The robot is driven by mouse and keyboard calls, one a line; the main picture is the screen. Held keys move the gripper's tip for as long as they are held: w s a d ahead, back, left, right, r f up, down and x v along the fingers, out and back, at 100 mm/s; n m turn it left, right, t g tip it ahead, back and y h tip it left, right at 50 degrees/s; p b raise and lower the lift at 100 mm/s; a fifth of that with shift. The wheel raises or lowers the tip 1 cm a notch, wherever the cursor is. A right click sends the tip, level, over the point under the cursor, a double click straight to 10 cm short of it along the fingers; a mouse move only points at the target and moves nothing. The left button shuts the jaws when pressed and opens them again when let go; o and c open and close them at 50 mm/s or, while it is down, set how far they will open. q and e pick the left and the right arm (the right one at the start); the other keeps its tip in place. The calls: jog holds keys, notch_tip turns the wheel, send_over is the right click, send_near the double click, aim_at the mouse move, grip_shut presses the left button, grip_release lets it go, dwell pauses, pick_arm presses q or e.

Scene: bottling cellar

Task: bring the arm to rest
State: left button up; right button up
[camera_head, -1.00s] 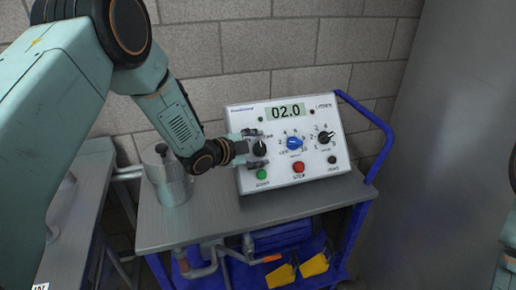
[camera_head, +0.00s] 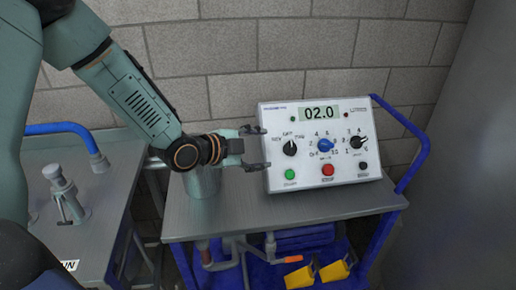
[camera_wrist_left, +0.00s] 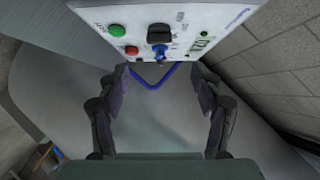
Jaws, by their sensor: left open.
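My left gripper (camera_head: 262,149) is open and empty in the head view. Its fingers point right, at the left edge of the white control box (camera_head: 310,179), just left of the black knob (camera_head: 290,148). In the left wrist view my gripper (camera_wrist_left: 160,85) has its two fingers spread apart with nothing between them, and the box (camera_wrist_left: 190,15) lies beyond the fingertips. The box display reads 02.0. My right gripper is not seen in these views.
The box stands on a grey cart top (camera_head: 240,218) with a blue handle (camera_head: 408,135). A metal canister (camera_head: 201,182) is partly hidden behind my left arm. Yellow items (camera_head: 300,277) lie on the lower shelf. A grey bench (camera_head: 105,205) stands at left, a block wall behind.

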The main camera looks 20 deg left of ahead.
pick_arm(q)
jog(key=shift+s+a+r, duration=0.1)
jog(key=shift+s+r, duration=0.05)
jog(key=shift+s, duration=0.2)
jog(key=shift+w, duration=0.1)
jog(key=s+d+f+n+g+y+b, duration=0.2)
jog(key=s+f+n+g+y, duration=0.3)
jog(key=s+f+n, duration=1.2)
jog(key=s+f+g+b, duration=0.2)
jog(key=s+f+g, duration=0.1)
jog(key=s+f, duration=0.4)
jog(key=s+f+g+b, duration=0.1)
jog(key=s+f+g, duration=0.2)
jog(key=s+f, duration=0.4)
jog(key=s, duration=0.6)
jog(key=shift+s+m+g+y+b, duration=0.3)
jog(key=shift+s+g+y+b, duration=0.05)
jog(key=shift+g+y, duration=0.05)
